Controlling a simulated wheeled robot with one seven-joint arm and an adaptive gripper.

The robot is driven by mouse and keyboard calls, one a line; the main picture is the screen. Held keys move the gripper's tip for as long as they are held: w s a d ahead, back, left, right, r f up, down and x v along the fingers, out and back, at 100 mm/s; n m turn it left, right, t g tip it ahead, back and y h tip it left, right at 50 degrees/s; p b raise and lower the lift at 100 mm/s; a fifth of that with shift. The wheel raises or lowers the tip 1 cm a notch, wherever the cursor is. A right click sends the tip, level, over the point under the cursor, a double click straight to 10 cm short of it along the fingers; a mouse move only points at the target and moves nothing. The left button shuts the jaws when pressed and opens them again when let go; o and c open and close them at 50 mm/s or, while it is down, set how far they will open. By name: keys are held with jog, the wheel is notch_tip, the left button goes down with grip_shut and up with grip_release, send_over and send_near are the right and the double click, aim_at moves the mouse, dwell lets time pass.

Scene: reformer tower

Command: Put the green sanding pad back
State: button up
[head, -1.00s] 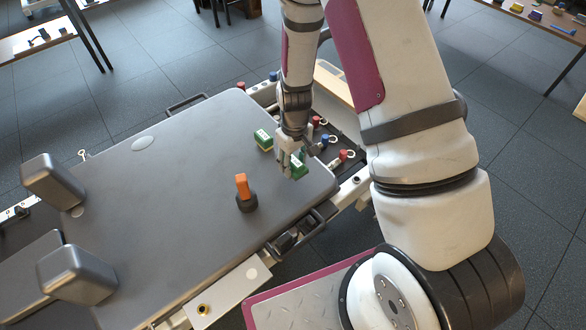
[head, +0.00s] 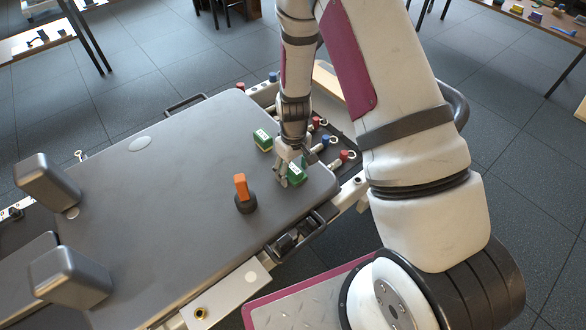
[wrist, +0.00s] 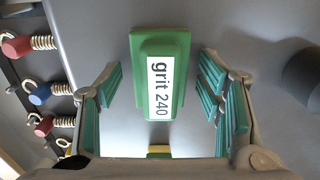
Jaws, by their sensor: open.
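A green sanding pad (head: 296,177) with a white label lies on the grey lid at its right corner. In the wrist view the pad (wrist: 178,50) reads "grit 240" and sits between my fingers, with a gap on both sides. My gripper (head: 287,170) is open, low over the lid at this pad. Its teal finger pads also show in the wrist view (wrist: 162,92). A second sanding pad (head: 262,140), green on top with a yellow lower layer, lies farther back on the lid. A sliver of yellow (wrist: 158,150) shows at the wrist view's lower edge.
An orange knob on a black base (head: 243,193) stands on the lid left of my gripper. Several red and blue spring plungers with rings (head: 328,141) line the strip beyond the lid's right edge. Two grey blocks (head: 72,277) rise at the left. The lid's middle is clear.

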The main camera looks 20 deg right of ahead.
notch_tip(320, 180, up, 13)
jog(key=p, duration=0.4)
notch_tip(320, 180, up, 12)
send_over(293, 167)
jog(key=s, duration=0.4)
jog(key=s+r+m, duration=0.2)
jog(key=s+r, duration=0.5)
jog(key=r, duration=0.2)
jog(key=s+r, duration=0.4)
jog(key=s, duration=0.6)
jog(key=s+r+m, duration=0.1)
jog(key=s+r, duration=0.3)
jog(key=s, duration=0.7)
jog(key=shift+m+t, duration=0.3)
jog(key=shift+s+r, duration=0.1)
